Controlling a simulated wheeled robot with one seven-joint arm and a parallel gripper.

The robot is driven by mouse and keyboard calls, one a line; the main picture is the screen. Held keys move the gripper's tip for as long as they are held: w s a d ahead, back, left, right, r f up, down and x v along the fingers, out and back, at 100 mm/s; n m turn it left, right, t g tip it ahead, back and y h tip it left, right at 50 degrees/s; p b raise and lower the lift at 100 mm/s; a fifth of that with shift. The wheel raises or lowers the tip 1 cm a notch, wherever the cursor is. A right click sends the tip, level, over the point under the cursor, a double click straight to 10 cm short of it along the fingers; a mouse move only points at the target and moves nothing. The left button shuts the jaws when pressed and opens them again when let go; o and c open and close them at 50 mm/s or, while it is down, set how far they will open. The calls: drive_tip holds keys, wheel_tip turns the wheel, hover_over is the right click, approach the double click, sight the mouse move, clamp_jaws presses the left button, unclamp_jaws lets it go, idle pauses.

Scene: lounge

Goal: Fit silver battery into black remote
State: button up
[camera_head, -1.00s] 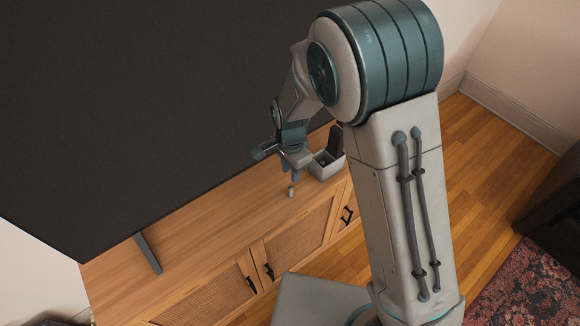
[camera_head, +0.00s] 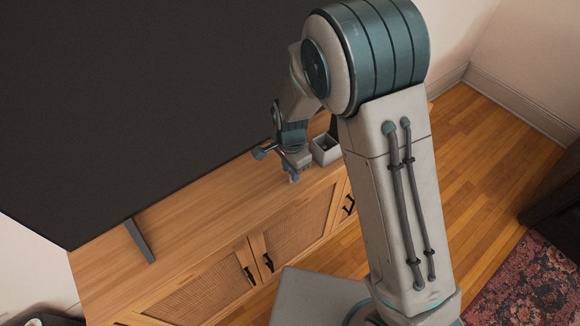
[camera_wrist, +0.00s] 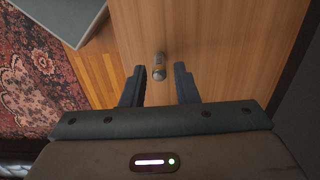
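The silver battery (camera_wrist: 159,66) stands upright on the wooden cabinet top in the wrist view. It is small and pale in the head view (camera_head: 293,179), partly hidden by my fingers. My gripper (camera_wrist: 160,72) is open, with one finger on each side of the battery's line and gaps on both sides. In the head view my gripper (camera_head: 290,172) is low over the cabinet, pointing down at the battery. A dark upright shape (camera_head: 334,126), perhaps the black remote, shows behind a light open box, partly hidden by my arm. I cannot make out a battery slot.
The light box (camera_head: 325,153) stands on the cabinet just right of my gripper. A large dark screen (camera_head: 120,100) rises along the back, with its foot (camera_head: 140,241) on the cabinet (camera_head: 195,218).

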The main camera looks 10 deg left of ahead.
clamp_jaws()
drive_tip(key=shift+r, duration=0.1)
drive_tip(key=shift+r, duration=0.1)
drive_tip(key=shift+r+p, duration=1.8)
drive_tip(key=shift+r, duration=0.55)
